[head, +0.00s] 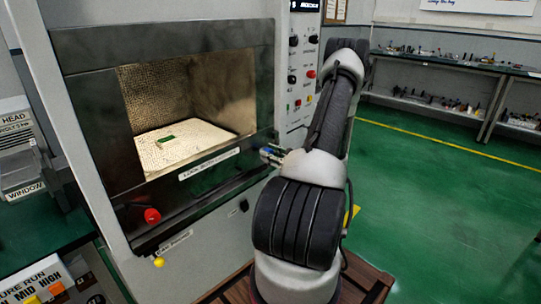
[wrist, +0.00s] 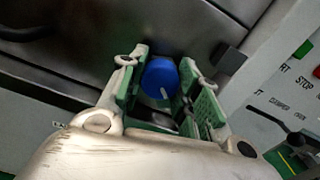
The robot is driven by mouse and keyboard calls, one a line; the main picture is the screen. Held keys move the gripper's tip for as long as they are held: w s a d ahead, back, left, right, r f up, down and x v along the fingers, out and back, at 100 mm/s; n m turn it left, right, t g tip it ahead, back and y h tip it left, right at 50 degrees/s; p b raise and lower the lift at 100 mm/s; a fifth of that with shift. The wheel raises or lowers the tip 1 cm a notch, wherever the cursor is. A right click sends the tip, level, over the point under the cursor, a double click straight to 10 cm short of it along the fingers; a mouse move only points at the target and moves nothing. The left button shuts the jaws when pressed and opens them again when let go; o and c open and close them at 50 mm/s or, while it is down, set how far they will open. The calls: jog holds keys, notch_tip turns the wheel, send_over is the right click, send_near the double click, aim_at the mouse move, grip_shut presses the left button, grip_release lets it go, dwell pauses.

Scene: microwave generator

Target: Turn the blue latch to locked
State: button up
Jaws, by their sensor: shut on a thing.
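The blue latch (wrist: 161,78) is a round blue knob with a short white mark on its lower part, in the middle of the wrist view. My gripper (wrist: 160,68) has one green-padded finger on each side of the knob and is shut on it. In the head view my gripper (head: 270,154) is at the right edge of the microwave's dark front, mostly behind my own arm. I cannot make out the latch itself there.
The microwave's dark front (head: 95,98) frames a lit chamber with a green piece (head: 166,139) on a pale plate. A red knob (head: 152,215) and a yellow knob (head: 159,262) sit low left. A control panel (head: 295,90) stands right. Green floor (head: 430,220) is clear at right.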

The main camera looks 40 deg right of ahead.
jog(key=n, duration=1.4)
dwell(0.7)
jog(key=o, duration=1)
jog(key=shift+o, duration=0.2)
jog(key=shift+s, duration=0.1)
jog(key=s+d, duration=0.1)
jog(key=s, duration=1)
jog(key=shift+s, duration=0.4)
